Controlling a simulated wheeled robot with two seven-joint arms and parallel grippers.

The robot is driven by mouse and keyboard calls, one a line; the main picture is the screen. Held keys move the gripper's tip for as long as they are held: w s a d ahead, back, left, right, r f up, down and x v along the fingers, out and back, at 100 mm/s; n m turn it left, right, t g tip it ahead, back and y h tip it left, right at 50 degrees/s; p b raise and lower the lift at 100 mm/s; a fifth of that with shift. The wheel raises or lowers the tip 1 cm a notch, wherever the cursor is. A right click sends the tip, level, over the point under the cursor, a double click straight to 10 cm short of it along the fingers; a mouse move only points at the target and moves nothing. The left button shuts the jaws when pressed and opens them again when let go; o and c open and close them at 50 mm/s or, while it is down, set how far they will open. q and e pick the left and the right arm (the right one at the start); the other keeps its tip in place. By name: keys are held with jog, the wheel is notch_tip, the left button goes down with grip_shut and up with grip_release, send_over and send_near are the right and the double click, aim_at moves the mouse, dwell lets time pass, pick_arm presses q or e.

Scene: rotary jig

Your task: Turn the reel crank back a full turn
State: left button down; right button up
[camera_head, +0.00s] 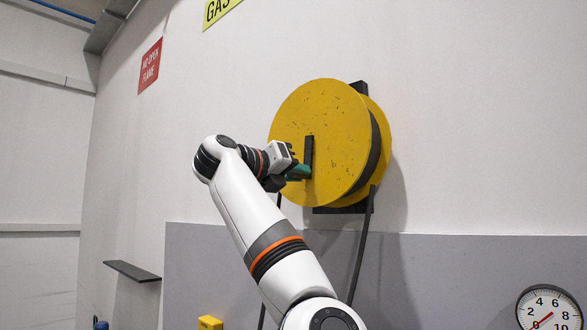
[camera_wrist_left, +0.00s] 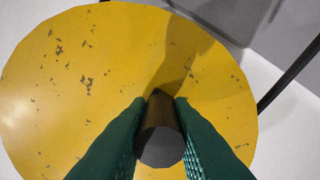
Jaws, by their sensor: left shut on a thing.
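The yellow reel (camera_head: 325,120) is mounted on the wall, its round face scuffed with dark flecks. My left gripper (camera_head: 297,173) comes in from the left and is at the lower end of the crank arm. In the left wrist view, its green fingers (camera_wrist_left: 160,135) are shut on the grey crank handle (camera_wrist_left: 161,153), whose round end shows between them. The yellow face (camera_wrist_left: 80,80) fills most of that view. My right gripper is not in view.
A dark hose (camera_head: 360,250) hangs from the reel down the wall. A dark shelf (camera_head: 132,271) juts out at the lower left. A gauge (camera_head: 548,308) is at the lower right, and a yellow object (camera_head: 210,322) sits at the bottom. The wall right of the reel is clear.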

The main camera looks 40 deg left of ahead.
pick_arm(q)
jog(key=shift+d+n, duration=0.3)
jog(key=shift+n, duration=0.3)
jog(key=shift+f+n+p, duration=0.15)
jog(key=shift+n+p, duration=0.15)
jog(key=shift+p, duration=0.05)
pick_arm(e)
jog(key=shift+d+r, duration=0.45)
pick_arm(q)
jog(key=shift+d, duration=0.1)
jog(key=c, duration=1.3)
grip_release()
jog(key=shift+c, duration=0.2)
jog(key=shift+o, duration=0.2)
jog(key=shift+s+d, duration=0.1)
jog(key=shift+d, duration=0.1)
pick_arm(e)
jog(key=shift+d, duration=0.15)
pick_arm(q)
jog(key=shift+s, duration=0.1)
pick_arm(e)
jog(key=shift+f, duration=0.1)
